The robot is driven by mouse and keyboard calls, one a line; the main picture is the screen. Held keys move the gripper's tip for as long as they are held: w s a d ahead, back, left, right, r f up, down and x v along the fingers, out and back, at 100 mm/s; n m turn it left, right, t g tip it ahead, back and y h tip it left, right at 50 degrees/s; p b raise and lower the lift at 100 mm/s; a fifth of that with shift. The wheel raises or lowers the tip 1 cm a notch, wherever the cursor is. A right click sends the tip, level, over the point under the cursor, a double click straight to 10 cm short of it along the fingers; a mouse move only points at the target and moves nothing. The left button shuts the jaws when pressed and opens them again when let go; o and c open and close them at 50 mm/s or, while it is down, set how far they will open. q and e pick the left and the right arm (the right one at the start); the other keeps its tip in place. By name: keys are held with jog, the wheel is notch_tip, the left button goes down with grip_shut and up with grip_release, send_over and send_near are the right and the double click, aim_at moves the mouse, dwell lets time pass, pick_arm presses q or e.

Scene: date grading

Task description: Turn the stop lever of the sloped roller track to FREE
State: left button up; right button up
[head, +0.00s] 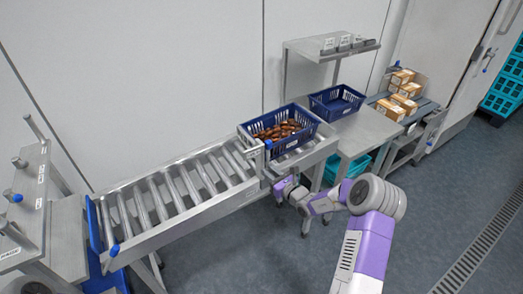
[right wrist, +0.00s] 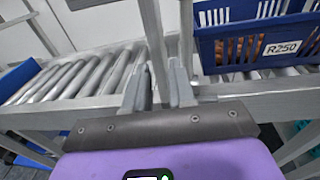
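The sloped roller track (head: 165,203) runs from lower left up to the right. My right gripper (head: 278,186) is low at the near side of the track, under the lever. In the right wrist view its fingers (right wrist: 160,88) are apart, with a grey upright bar (right wrist: 154,45) showing between them; whether they touch it I cannot tell. The crate (right wrist: 240,38) shows there with an R250 label. My left gripper is not in view.
An empty blue crate (head: 337,101) stands on a metal table (head: 368,133) to the right, under a shelf (head: 325,47). Boxes (head: 400,92) sit further right. A metal stand with knobs (head: 30,205) is at far left. The front floor is clear.

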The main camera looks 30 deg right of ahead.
jog(key=shift+m+t+h, duration=0.5)
jog(key=shift+m+h, duration=0.3)
jog(key=shift+h, duration=0.1)
jog(key=shift+w+d+r+b, duration=0.2)
jog(key=shift+w+d+r, duration=0.2)
jog(key=shift+w, duration=1)
jog(key=shift+w+d+r+b, duration=0.25)
jog(key=shift+w+d, duration=0.2)
jog(key=shift+w, duration=0.9)
jog(key=shift+w+d+r+b, duration=0.15)
jog(key=shift+w+d+r, duration=0.25)
jog(key=shift+w, duration=1)
grip_shut()
